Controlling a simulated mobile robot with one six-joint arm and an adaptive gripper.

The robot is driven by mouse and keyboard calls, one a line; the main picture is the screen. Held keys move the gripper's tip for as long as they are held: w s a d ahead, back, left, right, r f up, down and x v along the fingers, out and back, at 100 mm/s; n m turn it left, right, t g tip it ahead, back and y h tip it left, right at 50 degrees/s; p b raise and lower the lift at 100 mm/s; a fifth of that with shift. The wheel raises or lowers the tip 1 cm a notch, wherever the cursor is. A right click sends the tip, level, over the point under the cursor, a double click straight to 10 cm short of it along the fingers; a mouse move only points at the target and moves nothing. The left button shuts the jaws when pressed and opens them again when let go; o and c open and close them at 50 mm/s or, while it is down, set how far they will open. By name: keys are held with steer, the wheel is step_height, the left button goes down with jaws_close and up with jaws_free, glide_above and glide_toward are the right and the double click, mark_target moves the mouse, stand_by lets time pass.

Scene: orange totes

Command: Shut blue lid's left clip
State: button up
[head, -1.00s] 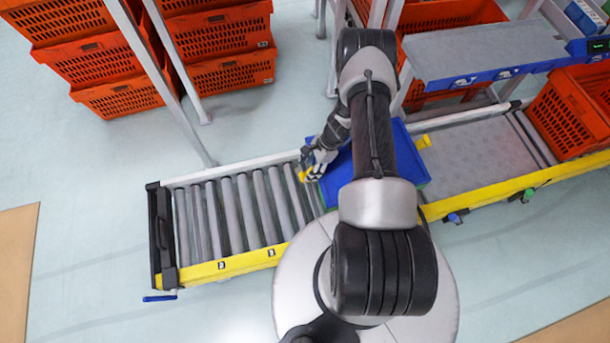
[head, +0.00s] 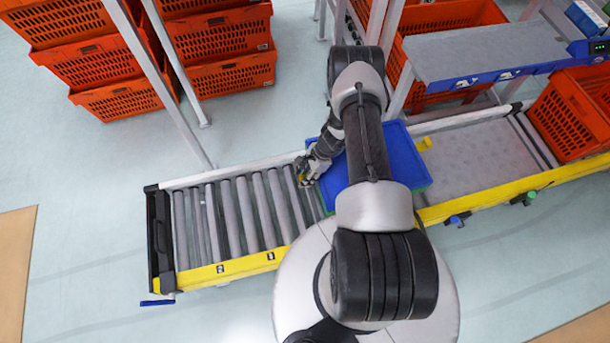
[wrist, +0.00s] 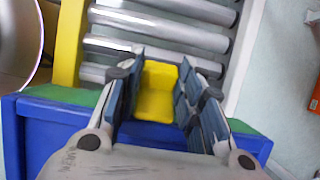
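The blue lid (head: 403,165) lies on a tote on the roller conveyor, with my arm across its middle. In the wrist view the lid's blue edge (wrist: 50,138) is near the bottom, beside green strips. The yellow left clip (wrist: 157,92) sticks out from that edge over the rollers. My gripper (wrist: 160,85) is open, with one finger on each side of the clip; I cannot tell whether either touches it. In the head view my gripper (head: 306,173) is at the lid's left edge and mostly hides this clip. The yellow right clip (head: 424,144) sticks out on the other side.
Bare rollers (head: 235,215) lie to the left, bordered by a yellow rail (head: 230,266). Stacked orange totes (head: 225,75) stand behind metal posts. A grey shelf (head: 485,50) is above the conveyor's back right, and an orange tote (head: 575,115) sits at the right.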

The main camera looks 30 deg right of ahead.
steer(key=c, duration=0.5)
steer(key=shift+a+f+h, duration=0.1)
steer(key=shift+f+h, duration=0.05)
steer(key=shift+h, duration=0.45)
steer(key=shift+f+g+h, duration=0.3)
steer(key=shift+g+h, duration=0.1)
steer(key=shift+h, duration=0.4)
steer(key=shift+d, duration=0.2)
steer(key=o, duration=1)
steer(key=shift+o, duration=0.2)
step_height(320, 180, up, 12)
steer(key=d, duration=0.1)
steer(key=shift+s+d, duration=0.15)
steer(key=shift+s, duration=0.1)
